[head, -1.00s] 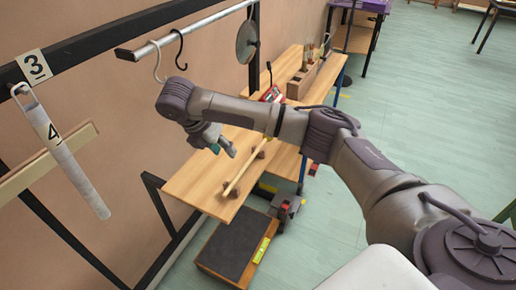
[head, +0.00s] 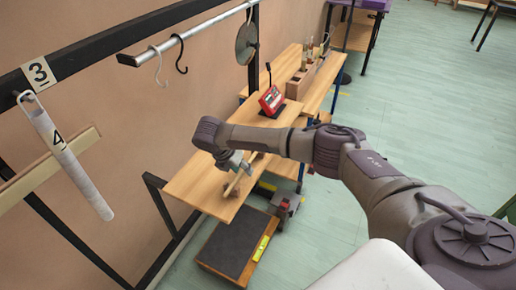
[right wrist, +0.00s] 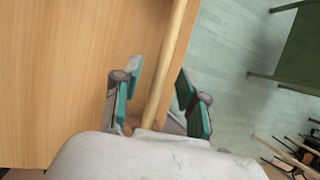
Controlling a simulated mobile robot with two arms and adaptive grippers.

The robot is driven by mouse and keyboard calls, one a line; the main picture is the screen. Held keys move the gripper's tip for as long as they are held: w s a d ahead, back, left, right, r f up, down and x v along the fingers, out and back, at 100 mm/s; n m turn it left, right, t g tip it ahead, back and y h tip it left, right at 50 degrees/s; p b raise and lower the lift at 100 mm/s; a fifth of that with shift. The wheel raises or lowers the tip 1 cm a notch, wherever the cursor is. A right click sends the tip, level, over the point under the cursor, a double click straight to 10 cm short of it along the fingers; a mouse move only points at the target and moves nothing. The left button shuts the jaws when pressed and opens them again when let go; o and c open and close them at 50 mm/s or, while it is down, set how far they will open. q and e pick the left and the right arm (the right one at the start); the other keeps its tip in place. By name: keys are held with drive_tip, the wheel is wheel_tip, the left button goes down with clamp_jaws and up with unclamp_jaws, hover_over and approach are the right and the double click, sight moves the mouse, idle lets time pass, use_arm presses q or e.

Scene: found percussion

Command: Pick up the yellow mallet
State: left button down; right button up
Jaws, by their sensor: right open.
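A pale yellow wooden stick (head: 230,187), which looks like the mallet's handle, lies along the wooden bench (head: 195,181). I cannot make out a mallet head. My right gripper (head: 238,171) is over the stick and hides part of it in the head view. In the right wrist view the stick (right wrist: 174,52) runs between the two teal-padded fingers of the right gripper (right wrist: 159,84). The fingers are apart, one on each side, with gaps to the stick. The stick's near end is hidden behind the pale wrist housing. My left gripper is not in view.
A red device (head: 270,100) stands farther back on the bench, near my right arm. A wooden box (head: 299,84) is behind it. A black-topped low box (head: 235,246) is on the floor below. A rail (head: 185,36) with hooks and a white tube (head: 70,165) are at left.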

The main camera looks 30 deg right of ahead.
drive_tip(key=shift+d+f, duration=0.1)
drive_tip(key=shift+f, duration=0.1)
clamp_jaws()
drive_tip(key=shift+r, duration=0.15)
